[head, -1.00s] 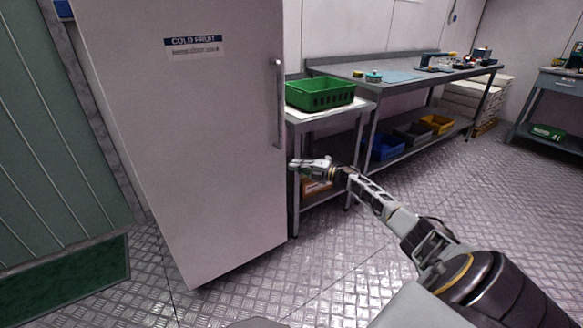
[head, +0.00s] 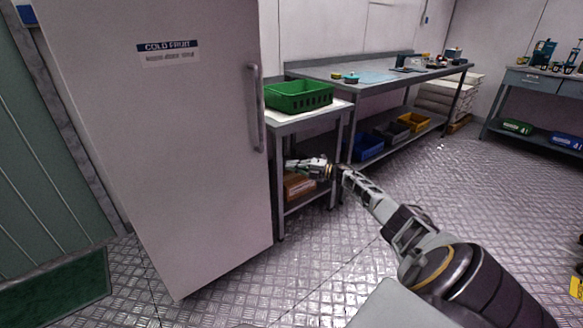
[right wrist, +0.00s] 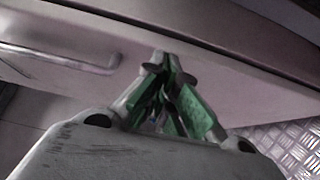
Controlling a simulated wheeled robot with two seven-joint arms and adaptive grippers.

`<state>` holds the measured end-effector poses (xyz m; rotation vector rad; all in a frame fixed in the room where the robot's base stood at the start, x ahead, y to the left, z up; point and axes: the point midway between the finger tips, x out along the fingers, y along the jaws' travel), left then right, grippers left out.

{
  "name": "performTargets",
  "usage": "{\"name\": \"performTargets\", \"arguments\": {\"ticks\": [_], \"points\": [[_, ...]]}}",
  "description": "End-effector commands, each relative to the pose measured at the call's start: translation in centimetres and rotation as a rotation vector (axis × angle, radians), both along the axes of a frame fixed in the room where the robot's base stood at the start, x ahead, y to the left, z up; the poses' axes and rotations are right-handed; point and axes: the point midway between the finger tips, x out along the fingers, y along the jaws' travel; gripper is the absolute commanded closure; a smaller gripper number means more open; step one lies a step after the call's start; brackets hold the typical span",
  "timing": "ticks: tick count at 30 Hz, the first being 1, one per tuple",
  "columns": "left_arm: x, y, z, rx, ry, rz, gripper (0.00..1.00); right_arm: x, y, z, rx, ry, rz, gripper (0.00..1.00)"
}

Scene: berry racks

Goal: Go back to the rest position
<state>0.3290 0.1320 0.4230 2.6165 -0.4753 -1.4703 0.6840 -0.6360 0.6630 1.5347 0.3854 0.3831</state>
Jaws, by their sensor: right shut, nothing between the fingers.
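My right gripper (head: 290,164) reaches out in front of the small side table, just right of the cold fruit cabinet's edge in the head view. In the right wrist view its green-padded fingers (right wrist: 160,62) are together with nothing between them. The tall pale cabinet (head: 190,190) labelled "COLD FRUIT" has its door shut. Its vertical handle (head: 256,108) is above and left of the gripper, and the gripper is apart from it. The handle also shows at upper left in the right wrist view (right wrist: 70,60). My left gripper is not in view.
A green crate (head: 298,92) stands on the side table (head: 338,106), with a brown box (head: 298,186) on its lower shelf. A long workbench (head: 385,68) runs along the wall, with bins below. Another bench (head: 540,84) stands at far right. The metal floor (head: 470,185) at right is open.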

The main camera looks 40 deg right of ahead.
Motion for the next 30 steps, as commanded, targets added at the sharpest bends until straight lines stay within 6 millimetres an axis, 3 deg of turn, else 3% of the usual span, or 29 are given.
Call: {"name": "performTargets", "arguments": {"ticks": [17,23,30], "points": [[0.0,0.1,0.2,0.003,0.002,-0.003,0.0,0.4,0.7,-0.5,0.01,0.005,-0.011,1.0],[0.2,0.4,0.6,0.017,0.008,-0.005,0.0,1.7,3.2,-2.1,0.05,0.02,-0.054,1.0],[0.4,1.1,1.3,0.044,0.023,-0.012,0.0,3.1,7.7,-4.8,0.134,0.057,-0.147,1.0]]}}
